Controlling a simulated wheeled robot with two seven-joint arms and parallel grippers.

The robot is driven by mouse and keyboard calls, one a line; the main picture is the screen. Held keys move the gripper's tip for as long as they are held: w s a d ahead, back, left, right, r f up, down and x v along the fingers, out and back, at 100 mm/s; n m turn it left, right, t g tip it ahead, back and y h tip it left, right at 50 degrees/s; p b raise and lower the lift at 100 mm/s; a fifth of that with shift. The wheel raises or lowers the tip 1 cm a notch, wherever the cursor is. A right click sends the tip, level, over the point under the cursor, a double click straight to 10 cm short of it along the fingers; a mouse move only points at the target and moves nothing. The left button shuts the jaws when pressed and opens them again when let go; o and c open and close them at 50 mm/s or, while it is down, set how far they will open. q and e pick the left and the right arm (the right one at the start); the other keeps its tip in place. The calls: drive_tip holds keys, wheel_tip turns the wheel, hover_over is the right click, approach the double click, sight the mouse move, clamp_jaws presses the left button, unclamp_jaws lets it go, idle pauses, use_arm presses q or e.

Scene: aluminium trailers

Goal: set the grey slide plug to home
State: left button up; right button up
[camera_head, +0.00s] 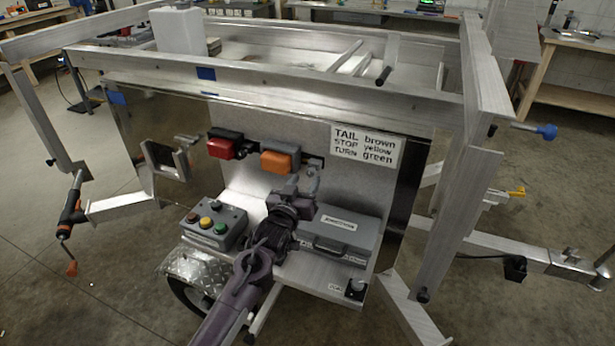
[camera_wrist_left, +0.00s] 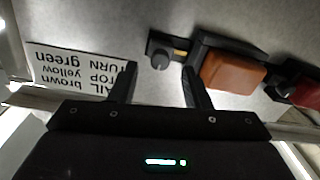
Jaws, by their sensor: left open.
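The grey slide plug (camera_wrist_left: 160,60) is a small round knob on a short dark rail (camera_wrist_left: 181,44) beside the orange lamp (camera_wrist_left: 231,72) in the left wrist view. A small tan mark shows on the rail beside the plug. My left gripper (camera_wrist_left: 159,76) is open, with one finger on each side of the plug's place in that view; I cannot tell whether either touches it. In the head view my left gripper (camera_head: 305,181) is just below and right of the orange lamp (camera_head: 281,161), and it largely hides the plug.
A red lamp (camera_head: 225,144) is left of the orange one. A wiring label (camera_head: 367,150) is up to the right. Below are a button box (camera_head: 215,226) and a grey case (camera_head: 340,236) on a shelf. Aluminium rails frame the panel.

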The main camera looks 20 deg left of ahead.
sight(313, 168)
use_arm(q)
drive_tip(key=shift+w+d, duration=0.1)
drive_tip(key=shift+w, duration=1.25)
clamp_jaws()
